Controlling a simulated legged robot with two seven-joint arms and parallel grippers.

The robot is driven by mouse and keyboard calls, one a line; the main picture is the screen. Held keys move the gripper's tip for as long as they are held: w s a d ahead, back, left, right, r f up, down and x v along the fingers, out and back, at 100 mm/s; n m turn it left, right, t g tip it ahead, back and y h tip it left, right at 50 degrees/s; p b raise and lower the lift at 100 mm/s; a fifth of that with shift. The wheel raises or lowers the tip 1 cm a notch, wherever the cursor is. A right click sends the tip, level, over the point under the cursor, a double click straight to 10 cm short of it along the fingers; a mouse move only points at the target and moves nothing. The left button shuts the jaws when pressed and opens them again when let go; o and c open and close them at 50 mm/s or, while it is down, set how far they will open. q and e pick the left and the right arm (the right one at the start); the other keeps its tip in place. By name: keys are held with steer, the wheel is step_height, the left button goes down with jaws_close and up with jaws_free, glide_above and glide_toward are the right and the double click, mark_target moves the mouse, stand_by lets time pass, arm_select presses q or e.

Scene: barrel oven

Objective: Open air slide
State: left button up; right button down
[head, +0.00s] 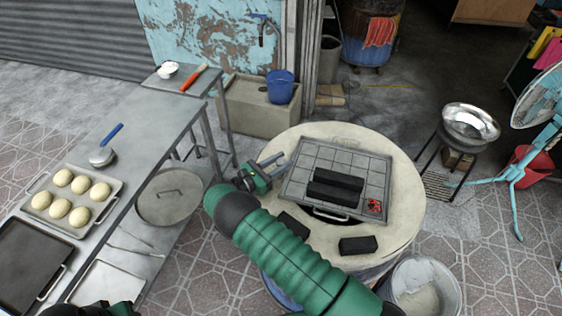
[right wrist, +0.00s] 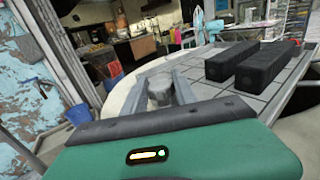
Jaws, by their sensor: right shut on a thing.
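The round pale barrel oven top (head: 412,222) carries a square gridded metal plate (head: 300,180), which also shows in the right wrist view (right wrist: 215,85). My right gripper (head: 272,166) is at the plate's left side, low over the oven top. In the right wrist view its two fingers (right wrist: 165,90) are shut on a short grey knob (right wrist: 159,88) between them. The knob stands just beside the plate; whether it is joined to the plate I cannot tell. Only a dark green bit of my left arm shows at the bottom left edge; its fingers are out of view.
Two black bars (head: 335,187) and a small red item (head: 374,206) lie on the plate. More black blocks (head: 357,245) lie on the oven's front rim. A steel table (head: 150,125) with a dough tray (head: 112,203) stands left. A bucket (head: 450,275) stands front right.

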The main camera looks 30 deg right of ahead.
steer(key=shift+f, duration=0.1)
steer(key=w+d+b, duration=0.2)
steer(key=b, duration=0.1)
steer(key=w+d+b, duration=0.1)
steer(key=b, duration=0.1)
steer(key=shift+d+f, duration=0.25)
steer(key=shift+d, duration=0.05)
steer(key=shift+w+d+r, duration=0.15)
steer(key=shift+w+d, duration=0.1)
steer(key=shift+r, duration=0.25)
steer(key=c, duration=1.3)
jaws_free()
steer(key=shift+c, duration=0.2)
steer(key=o, duration=0.4)
steer(key=shift+w+d+f, duration=0.1)
